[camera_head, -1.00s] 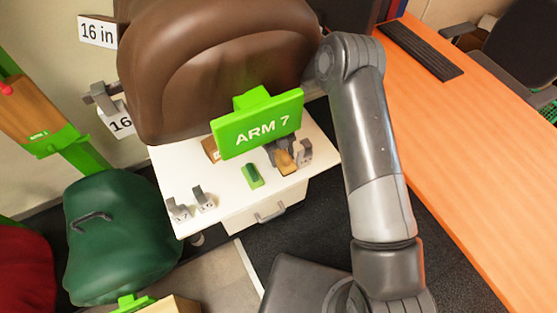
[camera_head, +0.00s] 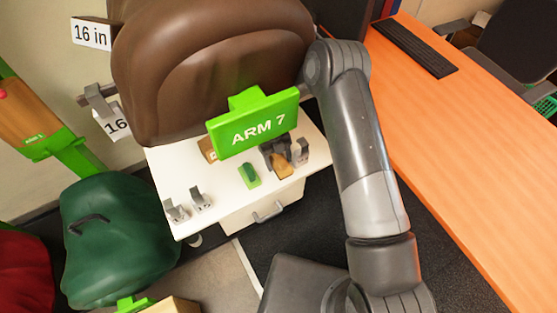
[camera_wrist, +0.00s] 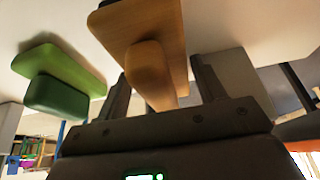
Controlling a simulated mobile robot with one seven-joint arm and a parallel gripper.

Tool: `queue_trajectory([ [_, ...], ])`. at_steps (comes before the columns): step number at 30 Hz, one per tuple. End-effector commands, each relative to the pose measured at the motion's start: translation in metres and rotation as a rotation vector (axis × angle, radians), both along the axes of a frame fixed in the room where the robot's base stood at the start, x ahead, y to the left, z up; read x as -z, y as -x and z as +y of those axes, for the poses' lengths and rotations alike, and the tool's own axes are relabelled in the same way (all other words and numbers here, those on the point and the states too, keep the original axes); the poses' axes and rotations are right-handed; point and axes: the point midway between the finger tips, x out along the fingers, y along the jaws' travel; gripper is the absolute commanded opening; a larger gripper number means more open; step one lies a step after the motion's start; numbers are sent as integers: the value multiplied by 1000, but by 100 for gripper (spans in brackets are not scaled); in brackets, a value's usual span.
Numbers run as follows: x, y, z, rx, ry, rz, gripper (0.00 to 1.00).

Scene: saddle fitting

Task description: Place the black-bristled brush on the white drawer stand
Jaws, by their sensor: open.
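A wooden brush (camera_head: 282,166) is at the right part of the white drawer stand's top (camera_head: 222,203). In the wrist view, the brush (camera_wrist: 152,72) has a flat wooden board with a raised wooden grip. Its bristles are not clearly visible. My gripper (camera_head: 277,150) is over the stand beside the brush, partly hidden by the green ARM 7 sign. In the wrist view, my gripper (camera_wrist: 163,88) is open, with the brush's grip between its two fingers and gaps beside it. I cannot tell whether the brush rests on the stand.
A green block-shaped tool (camera_head: 249,175) lies left of the brush. Grey clips (camera_head: 201,199) with labels stand at the front left, another (camera_head: 302,151) close right of the brush. The brown saddle (camera_head: 215,60) and ARM 7 sign (camera_head: 252,125) overhang the stand. An orange desk (camera_head: 470,150) is at right.

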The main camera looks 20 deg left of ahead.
Motion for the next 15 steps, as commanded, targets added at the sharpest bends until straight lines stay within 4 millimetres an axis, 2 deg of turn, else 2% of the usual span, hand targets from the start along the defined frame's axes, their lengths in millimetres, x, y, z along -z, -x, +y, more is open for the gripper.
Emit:
queue_trajectory([
  [15,-91,-28,27,0,-1,-3,63],
])
